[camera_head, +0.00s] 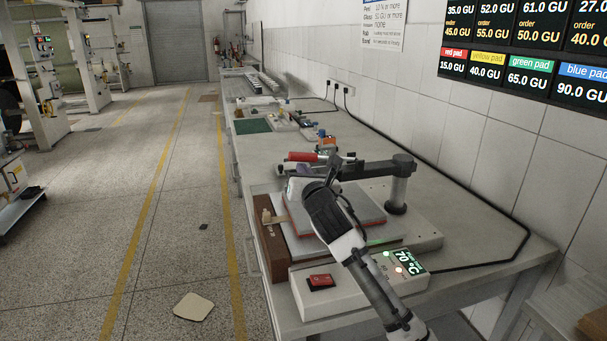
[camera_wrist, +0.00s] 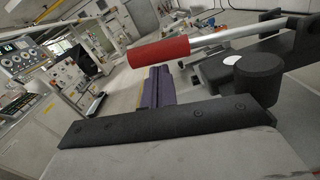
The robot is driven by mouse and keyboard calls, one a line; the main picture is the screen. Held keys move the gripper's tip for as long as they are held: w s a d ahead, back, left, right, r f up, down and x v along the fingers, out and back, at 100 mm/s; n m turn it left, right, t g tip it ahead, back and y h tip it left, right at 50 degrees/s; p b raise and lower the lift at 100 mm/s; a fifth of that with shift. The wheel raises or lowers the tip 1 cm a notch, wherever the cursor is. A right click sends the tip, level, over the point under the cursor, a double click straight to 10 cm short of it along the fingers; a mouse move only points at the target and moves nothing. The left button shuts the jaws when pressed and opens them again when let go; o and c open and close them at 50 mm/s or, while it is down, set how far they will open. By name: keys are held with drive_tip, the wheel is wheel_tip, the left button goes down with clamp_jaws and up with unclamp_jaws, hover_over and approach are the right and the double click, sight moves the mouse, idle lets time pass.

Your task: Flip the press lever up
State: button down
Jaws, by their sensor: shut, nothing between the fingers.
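The press stands on the bench in the head view, with a grey plate (camera_head: 362,203), a dark arm (camera_head: 365,170) and an upright post (camera_head: 397,190). Its lever has a red handle (camera_head: 302,156) and lies roughly level, pointing left. In the wrist view the red handle (camera_wrist: 158,52) sits on a metal rod (camera_wrist: 235,37) running right to a black pivot. My gripper (camera_head: 304,172) is above the left part of the press, on the near side of the handle. Its purple fingers (camera_wrist: 158,75) are shut and empty, just below the handle in the picture; whether they touch it is unclear.
A control box (camera_head: 345,291) with a red switch and a 70 °C display stands at the bench's near end. A green mat (camera_head: 253,126) and small items lie farther along the bench (camera_head: 460,217). The wall (camera_head: 480,120) bounds the right; open floor lies left.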

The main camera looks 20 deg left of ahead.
drive_tip(key=shift+r+m, duration=0.5)
drive_tip(key=shift+r, duration=0.35)
drive_tip(key=w+d+r+m+p, duration=0.3)
drive_tip(key=d+r+m, duration=0.1)
drive_tip(key=r+m, duration=0.2)
drive_tip(key=w+d+r+m+h+p, duration=0.1)
drive_tip(key=w+d+r+m+p, duration=0.1)
drive_tip(key=d+r+m, duration=0.3)
drive_tip(key=shift+w+r+m+p, duration=0.4)
drive_tip(key=shift+r+m+p, duration=0.35)
drive_tip(key=shift+m, duration=0.65)
drive_tip(key=shift+r, duration=0.1)
